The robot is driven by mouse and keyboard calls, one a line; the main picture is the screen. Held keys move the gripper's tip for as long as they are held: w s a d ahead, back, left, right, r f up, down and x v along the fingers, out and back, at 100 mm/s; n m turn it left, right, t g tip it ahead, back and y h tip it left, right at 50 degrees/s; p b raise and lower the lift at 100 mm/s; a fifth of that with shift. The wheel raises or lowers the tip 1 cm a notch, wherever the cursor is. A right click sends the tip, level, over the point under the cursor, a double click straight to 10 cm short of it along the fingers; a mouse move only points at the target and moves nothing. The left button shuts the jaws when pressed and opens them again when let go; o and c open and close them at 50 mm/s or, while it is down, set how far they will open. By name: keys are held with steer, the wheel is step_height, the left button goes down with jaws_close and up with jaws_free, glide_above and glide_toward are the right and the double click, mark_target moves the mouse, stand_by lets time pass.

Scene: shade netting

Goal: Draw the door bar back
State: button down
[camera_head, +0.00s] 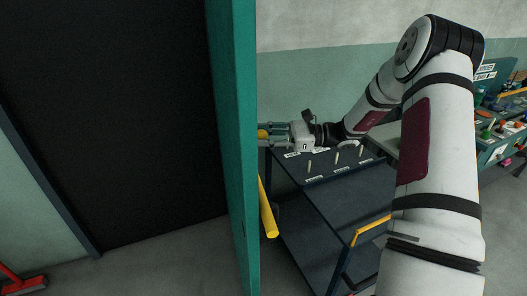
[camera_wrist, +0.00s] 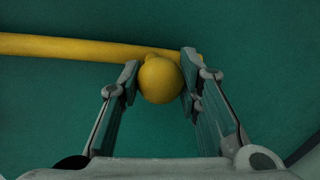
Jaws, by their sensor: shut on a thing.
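The teal door (camera_head: 236,150) stands edge-on in the head view, and its face fills the wrist view (camera_wrist: 240,110). A yellow bar (camera_wrist: 70,46) lies across that face, running from the left edge to just right of centre. A round yellow knob (camera_wrist: 160,82) stands out from the bar near its right end. My gripper (camera_wrist: 159,66) is shut on the knob, with one finger on each side. In the head view my gripper (camera_head: 272,134) is beside the door, partly hidden by its edge. A yellow length (camera_head: 268,212), seemingly the bar, shows lower down beside the door.
A dark trolley (camera_head: 330,220) with upright pegs, labels and a yellow handle (camera_head: 372,230) stands right of the door, below my arm. A cluttered bench (camera_head: 495,150) is at the far right. A red broom head (camera_head: 25,284) lies at the lower left.

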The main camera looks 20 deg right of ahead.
steer(key=w, duration=0.1)
steer(key=w+b, duration=0.1)
steer(key=w, duration=0.1)
steer(key=w+b, duration=0.1)
steer(key=shift+w+d, duration=0.3)
steer(key=shift+d, duration=0.1)
steer(key=c, duration=1.2)
jaws_free()
steer(key=shift+w, duration=0.1)
steer(key=shift+o, duration=0.2)
steer(key=v, duration=1.2)
steer(key=shift+d, duration=0.1)
